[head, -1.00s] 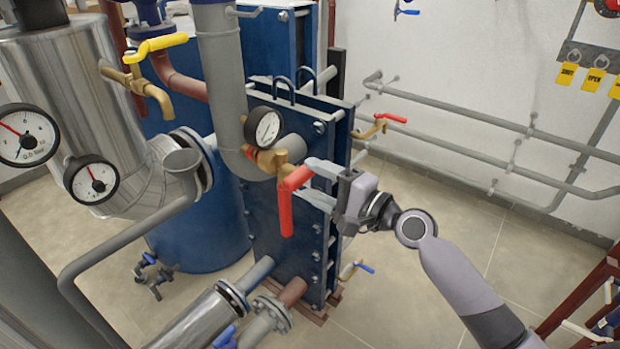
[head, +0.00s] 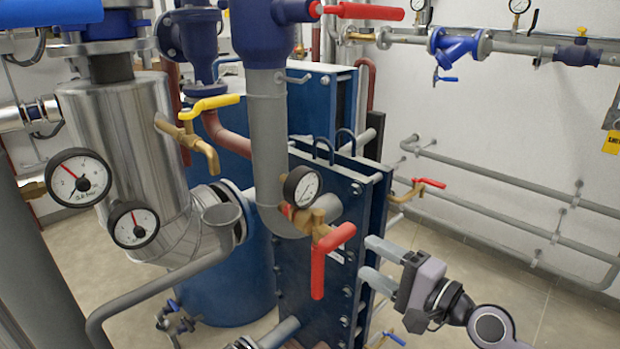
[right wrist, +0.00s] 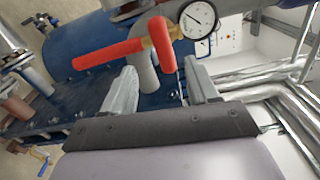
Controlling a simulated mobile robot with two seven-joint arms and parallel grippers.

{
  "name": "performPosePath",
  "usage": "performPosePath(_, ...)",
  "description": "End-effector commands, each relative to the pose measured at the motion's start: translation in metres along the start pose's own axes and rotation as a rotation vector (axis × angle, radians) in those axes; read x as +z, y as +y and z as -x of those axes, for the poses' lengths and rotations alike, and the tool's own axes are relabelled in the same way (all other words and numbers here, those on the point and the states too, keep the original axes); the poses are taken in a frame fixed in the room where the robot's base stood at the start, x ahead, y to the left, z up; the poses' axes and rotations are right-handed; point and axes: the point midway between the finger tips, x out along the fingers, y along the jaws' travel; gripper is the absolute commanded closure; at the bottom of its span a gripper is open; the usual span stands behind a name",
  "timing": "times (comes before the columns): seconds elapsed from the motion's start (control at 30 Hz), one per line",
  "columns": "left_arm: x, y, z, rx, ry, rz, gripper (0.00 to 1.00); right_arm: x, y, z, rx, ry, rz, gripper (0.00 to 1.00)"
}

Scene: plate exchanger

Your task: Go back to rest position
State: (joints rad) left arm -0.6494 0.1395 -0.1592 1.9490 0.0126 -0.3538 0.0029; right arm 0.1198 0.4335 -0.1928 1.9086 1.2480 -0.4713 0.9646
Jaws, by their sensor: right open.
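My right gripper (head: 371,261) is to the right of the blue plate exchanger (head: 300,250) in the head view, its fingers pointing left toward the red-handled valve (head: 330,255). The fingers are apart with nothing between them. In the right wrist view the two grey fingers (right wrist: 162,90) show open, and the red handle (right wrist: 110,55) lies beyond them, apart from them as far as I can tell. My left gripper is in neither view.
A pressure gauge (head: 302,187) and a grey vertical pipe (head: 268,140) stand by the valve. A yellow-handled valve (head: 208,107) is further left. Grey pipes (head: 510,180) run along the right wall. Open floor (head: 540,310) lies at the right.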

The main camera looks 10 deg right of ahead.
Motion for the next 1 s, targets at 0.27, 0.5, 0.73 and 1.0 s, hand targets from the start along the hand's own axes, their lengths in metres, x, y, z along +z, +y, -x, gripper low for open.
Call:
performPosePath(0.27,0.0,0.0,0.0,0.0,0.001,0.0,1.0,0.013,0.117,0.04,0.234,0.113,0.427,0.41)
performPosePath(0.5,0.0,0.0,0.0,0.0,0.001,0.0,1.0,0.042,0.217,0.108,0.538,0.091,0.947,0.41)
performPosePath(0.73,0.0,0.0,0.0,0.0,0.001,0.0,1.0,0.071,0.27,0.168,0.758,-0.04,1.328,0.41)
performPosePath(1.0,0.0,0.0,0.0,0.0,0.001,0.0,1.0,0.08,0.282,0.186,0.818,-0.1,1.447,0.41)
